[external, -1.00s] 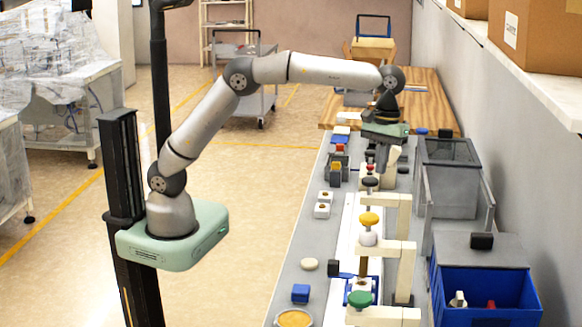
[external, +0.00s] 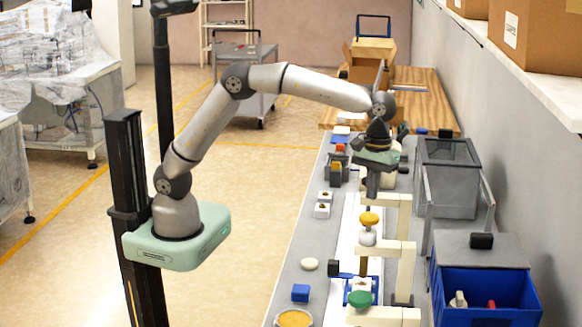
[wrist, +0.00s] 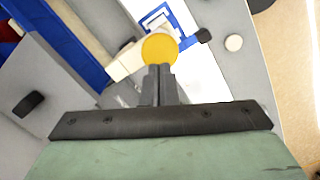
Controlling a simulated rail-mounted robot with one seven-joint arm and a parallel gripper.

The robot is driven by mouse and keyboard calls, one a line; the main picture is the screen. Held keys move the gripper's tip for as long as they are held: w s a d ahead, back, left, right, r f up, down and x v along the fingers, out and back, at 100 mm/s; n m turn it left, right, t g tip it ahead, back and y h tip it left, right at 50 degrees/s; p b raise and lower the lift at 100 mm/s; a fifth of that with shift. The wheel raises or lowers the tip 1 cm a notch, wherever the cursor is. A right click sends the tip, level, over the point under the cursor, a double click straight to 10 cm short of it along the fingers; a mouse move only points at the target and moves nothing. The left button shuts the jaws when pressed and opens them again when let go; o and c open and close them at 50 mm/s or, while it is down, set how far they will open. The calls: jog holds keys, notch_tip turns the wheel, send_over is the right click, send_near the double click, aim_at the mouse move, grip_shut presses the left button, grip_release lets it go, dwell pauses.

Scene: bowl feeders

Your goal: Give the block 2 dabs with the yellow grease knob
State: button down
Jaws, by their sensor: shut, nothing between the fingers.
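The yellow grease knob (external: 369,219) sits on a white-collared stem at a cream bracket beside the pale strip. It also shows in the wrist view (wrist: 160,49), just beyond my fingertips. My gripper (external: 372,194) points down and is shut and empty, slightly behind and above the knob in the external view. I cannot tell whether the fingertips touch it. A pale block (external: 361,285) with a dark spot, seemingly the task's block, sits in a blue frame (external: 347,298), partly hidden by the green knob (external: 360,299). The frame also shows in the wrist view (wrist: 185,17).
Cream brackets (external: 404,270) stand along the strip's right side. A blue bin (external: 486,297) and a grey bin (external: 447,180) stand further right.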

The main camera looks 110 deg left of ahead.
aim_at(369, 216)
jog(key=f+b, duration=0.1)
jog(key=f, duration=0.1)
jog(key=f+b, duration=0.2)
jog(key=shift+s+d, duration=0.1)
jog(key=shift+d, duration=0.1)
